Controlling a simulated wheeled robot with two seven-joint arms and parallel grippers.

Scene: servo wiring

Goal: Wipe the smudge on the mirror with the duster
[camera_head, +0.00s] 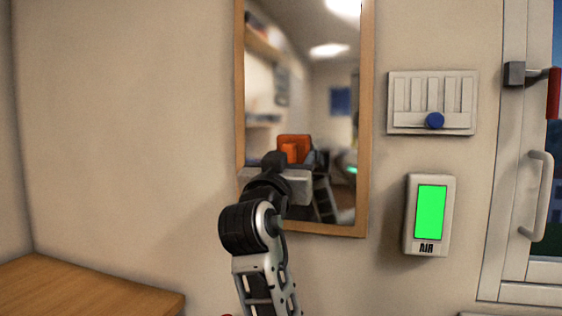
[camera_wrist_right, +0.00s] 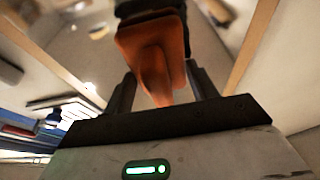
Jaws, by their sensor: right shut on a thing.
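The mirror (camera_head: 300,90) hangs on the wall in a wooden frame, and its glass also shows in the right wrist view (camera_wrist_right: 88,52). My right gripper (camera_head: 287,170) is in front of its lower part, seen from behind. In the right wrist view my right gripper (camera_wrist_right: 162,84) is shut on the orange duster (camera_wrist_right: 152,66). The duster (camera_head: 294,148) shows as orange just beyond the gripper in the head view. I cannot tell how much of that orange is reflection, nor whether the duster touches the glass. I cannot make out the smudge. My left gripper is not in view.
A window (camera_head: 540,200) with a red-handled lever (camera_head: 554,93) is at far right. A wooden tabletop (camera_head: 80,290) is at lower left.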

